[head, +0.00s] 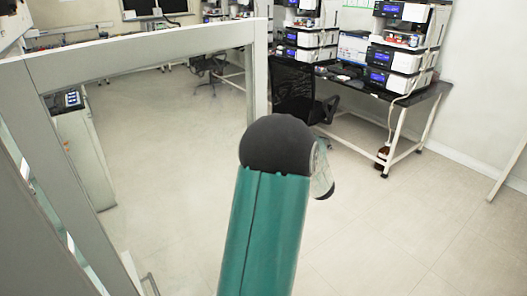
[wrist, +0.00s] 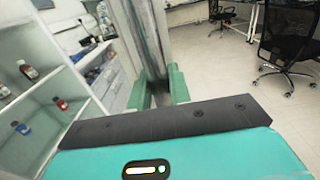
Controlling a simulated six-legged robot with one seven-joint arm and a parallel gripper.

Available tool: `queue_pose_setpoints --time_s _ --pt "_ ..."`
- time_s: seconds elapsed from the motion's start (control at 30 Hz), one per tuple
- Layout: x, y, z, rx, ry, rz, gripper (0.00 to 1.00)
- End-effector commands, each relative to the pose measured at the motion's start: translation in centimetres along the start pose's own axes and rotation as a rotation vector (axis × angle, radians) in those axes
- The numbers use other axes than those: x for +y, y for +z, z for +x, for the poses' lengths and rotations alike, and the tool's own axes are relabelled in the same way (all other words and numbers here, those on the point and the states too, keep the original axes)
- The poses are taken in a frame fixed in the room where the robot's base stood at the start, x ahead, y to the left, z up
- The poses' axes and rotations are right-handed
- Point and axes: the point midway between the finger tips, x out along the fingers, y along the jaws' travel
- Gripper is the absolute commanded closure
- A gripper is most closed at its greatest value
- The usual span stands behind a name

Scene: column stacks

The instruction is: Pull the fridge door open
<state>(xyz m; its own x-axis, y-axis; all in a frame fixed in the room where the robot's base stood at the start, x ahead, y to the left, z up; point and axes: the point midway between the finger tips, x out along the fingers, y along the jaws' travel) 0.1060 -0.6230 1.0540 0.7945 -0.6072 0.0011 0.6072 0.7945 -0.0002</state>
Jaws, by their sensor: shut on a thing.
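The fridge door (head: 150,47) shows in the head view as a pale frame with a see-through middle, swung out from the fridge (head: 35,220) at the left edge. In the wrist view the open fridge interior (wrist: 62,82) shows pale shelves with small bottles. My gripper (wrist: 158,88) has its two green fingers closed around the lower part of an upright grey bar of the door (wrist: 148,35). The exact contact is partly hidden by the dark edge of my wrist. In the head view my green arm hides the gripper.
A black office chair (head: 292,92) and a dark bench (head: 365,88) with stacked instruments stand beyond the door at the right. A low cabinet (head: 85,150) shows through the door frame. The pale floor (head: 400,230) at the right front is clear.

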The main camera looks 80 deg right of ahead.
Motion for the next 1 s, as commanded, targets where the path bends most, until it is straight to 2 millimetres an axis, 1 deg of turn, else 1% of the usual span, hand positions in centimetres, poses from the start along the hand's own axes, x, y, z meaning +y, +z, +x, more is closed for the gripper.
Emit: queue_pose_setpoints --time_s 0.03,0.17,0.3,0.4,0.5,0.6,0.7,1.0 --pt "-0.2 0.0 -1.2 0.002 -0.022 0.002 1.0" --pt "-0.4 0.0 -4.1 0.002 -0.079 0.002 1.0" --pt "-0.4 0.0 -7.6 0.002 -0.139 0.001 1.0" --pt "-0.2 0.0 -9.9 0.001 -0.133 0.0 1.0" --pt "0.1 0.0 -11.7 0.002 -0.131 0.001 1.0" --pt "0.3 0.0 -13.0 0.001 -0.13 0.001 1.0" --pt "0.4 0.0 -13.8 0.001 -0.129 0.0 1.0" --pt "0.5 0.0 -14.3 0.001 -0.13 0.0 1.0"
